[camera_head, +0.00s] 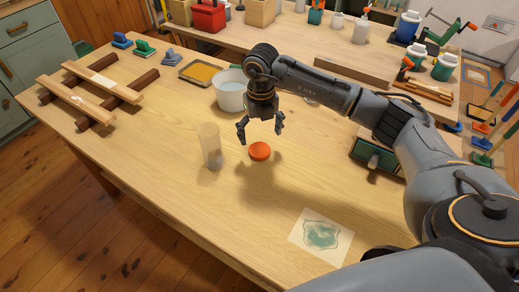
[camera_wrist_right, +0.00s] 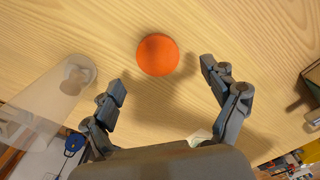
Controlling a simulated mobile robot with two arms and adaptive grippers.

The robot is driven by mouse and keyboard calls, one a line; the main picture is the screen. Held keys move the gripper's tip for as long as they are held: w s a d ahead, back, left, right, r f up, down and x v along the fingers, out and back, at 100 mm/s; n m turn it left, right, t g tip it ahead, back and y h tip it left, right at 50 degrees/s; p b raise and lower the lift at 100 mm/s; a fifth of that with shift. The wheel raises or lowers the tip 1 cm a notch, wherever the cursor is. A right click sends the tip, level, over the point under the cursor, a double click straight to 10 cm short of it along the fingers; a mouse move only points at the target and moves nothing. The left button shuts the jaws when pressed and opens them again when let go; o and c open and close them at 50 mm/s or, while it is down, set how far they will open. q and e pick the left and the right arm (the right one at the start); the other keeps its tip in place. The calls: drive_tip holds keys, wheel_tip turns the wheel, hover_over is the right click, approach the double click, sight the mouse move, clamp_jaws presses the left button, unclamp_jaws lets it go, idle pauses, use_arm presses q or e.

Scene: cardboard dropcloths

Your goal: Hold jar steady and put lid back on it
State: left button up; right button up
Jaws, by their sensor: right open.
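A clear, see-through jar (camera_head: 211,146) stands upright on the wooden table, with a little greyish stuff at its bottom. In the right wrist view the jar (camera_wrist_right: 45,100) is at the left. The round orange-red lid (camera_head: 260,151) lies flat on the table, to the right of the jar and apart from it. It also shows in the right wrist view (camera_wrist_right: 157,55), beyond the fingertips. My right gripper (camera_head: 261,128) is open and empty, above the table by the lid, its fingers spread wide. My left gripper is not in view.
A white bucket (camera_head: 230,92) stands behind my right gripper. A yellow tray (camera_head: 198,73) and wooden bars (camera_head: 90,90) lie further left. A paper with a green print (camera_head: 320,236) lies at the front. A green box (camera_head: 376,157) is at the right. The table left of the jar is clear.

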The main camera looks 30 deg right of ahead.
sight(259, 148)
drive_tip(key=f, duration=0.1)
drive_tip(key=f+p, duration=0.1)
drive_tip(key=f, duration=0.3)
drive_tip(key=shift+w+a+f, duration=0.1)
drive_tip(key=shift+w+a, duration=0.05)
drive_tip(key=shift+w, duration=0.2)
drive_tip(key=c, duration=0.8)
